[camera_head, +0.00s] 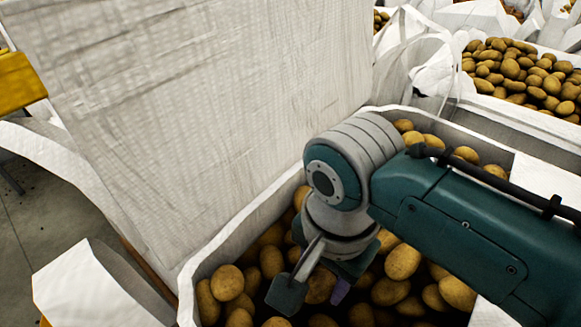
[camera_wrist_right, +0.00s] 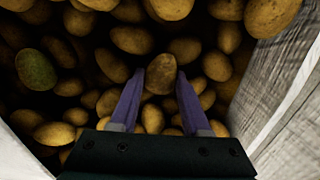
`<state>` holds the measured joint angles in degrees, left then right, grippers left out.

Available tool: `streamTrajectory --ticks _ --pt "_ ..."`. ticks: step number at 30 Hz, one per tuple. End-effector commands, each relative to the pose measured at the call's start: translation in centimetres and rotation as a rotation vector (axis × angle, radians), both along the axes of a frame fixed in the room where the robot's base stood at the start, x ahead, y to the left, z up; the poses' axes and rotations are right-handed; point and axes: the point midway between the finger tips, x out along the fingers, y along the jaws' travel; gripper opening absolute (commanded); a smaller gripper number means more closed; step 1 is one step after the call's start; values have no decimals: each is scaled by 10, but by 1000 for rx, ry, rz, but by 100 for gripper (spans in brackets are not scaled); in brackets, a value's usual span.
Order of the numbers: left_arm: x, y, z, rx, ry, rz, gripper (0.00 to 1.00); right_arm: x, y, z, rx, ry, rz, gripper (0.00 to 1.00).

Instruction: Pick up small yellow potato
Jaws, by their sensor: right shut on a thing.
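The crate (camera_head: 188,290), lined in white, holds many yellow-brown potatoes. My right gripper (camera_head: 338,288) reaches down into it from the right, low among the potatoes. In the right wrist view the two purple fingers of my right gripper (camera_wrist_right: 159,80) are shut on a small yellow potato (camera_wrist_right: 160,72), one finger on each side of it. Other potatoes lie close around it. Whether it is clear of them I cannot tell. In the head view my wrist largely hides the grip. My left gripper is not in view.
A tall white woven sheet (camera_head: 200,110) stands along the crate's left and back side. In the wrist view a greenish potato (camera_wrist_right: 36,69) lies at the left and a pale crate wall (camera_wrist_right: 285,85) rises close on the right. Another potato-filled bag (camera_head: 515,75) stands at the back right.

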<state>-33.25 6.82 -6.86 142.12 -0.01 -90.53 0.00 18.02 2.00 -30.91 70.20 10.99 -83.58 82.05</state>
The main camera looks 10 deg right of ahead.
Motion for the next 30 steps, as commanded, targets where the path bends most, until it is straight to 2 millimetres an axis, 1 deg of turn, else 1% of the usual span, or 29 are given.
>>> streamTrajectory --ticks 1,9,10,19,23,26,29,30 --pt "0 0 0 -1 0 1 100 0 0 0 0 0 0 32" --pt "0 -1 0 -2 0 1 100 0 0 0 0 0 0 1" --pt "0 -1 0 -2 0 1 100 0 0 0 0 0 0 0" --pt "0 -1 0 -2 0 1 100 0 0 1 0 0 0 0" --pt "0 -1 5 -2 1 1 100 0 0 9 1 -1 0 0" --pt "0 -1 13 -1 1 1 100 0 1 23 1 -2 1 0" --pt "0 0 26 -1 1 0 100 0 1 48 3 -2 0 0" --pt "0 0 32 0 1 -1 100 1 1 60 3 -3 0 0"
